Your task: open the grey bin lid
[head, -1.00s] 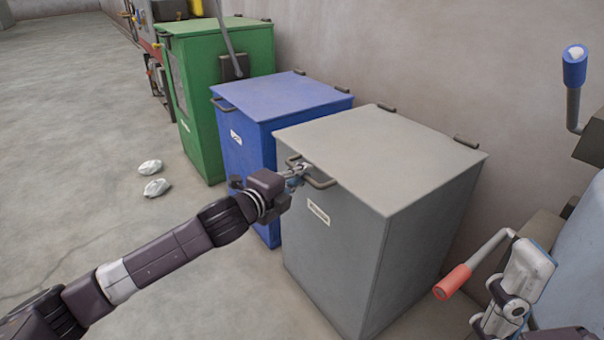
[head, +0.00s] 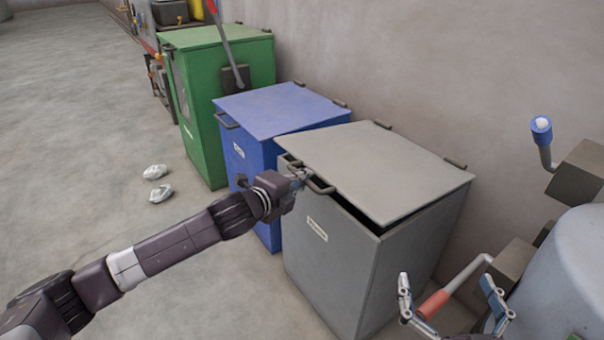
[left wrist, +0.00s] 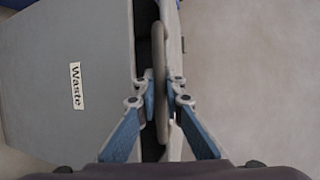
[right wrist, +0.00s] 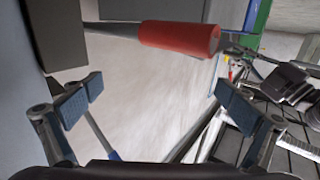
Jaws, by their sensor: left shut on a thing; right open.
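The grey bin (head: 330,265) stands against the wall with a label on its front; the left wrist view shows the label reads "Waste" (left wrist: 76,86). Its grey lid (head: 385,165) is tilted up a little, with a dark gap along the front and right edges. My left gripper (head: 300,178) is shut on the lid's handle (head: 320,187); in the left wrist view its fingers close on the handle bar (left wrist: 160,85). My right gripper (head: 455,305) is open, at the lower right, apart from the bin. The bin's inside is hidden.
A blue bin (head: 275,110) and a green bin (head: 225,60) stand in a row beyond the grey one. A red-gripped lever (head: 435,303) is near my right gripper, beside a large light-blue drum (head: 565,275). White lumps (head: 158,180) lie on open floor at left.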

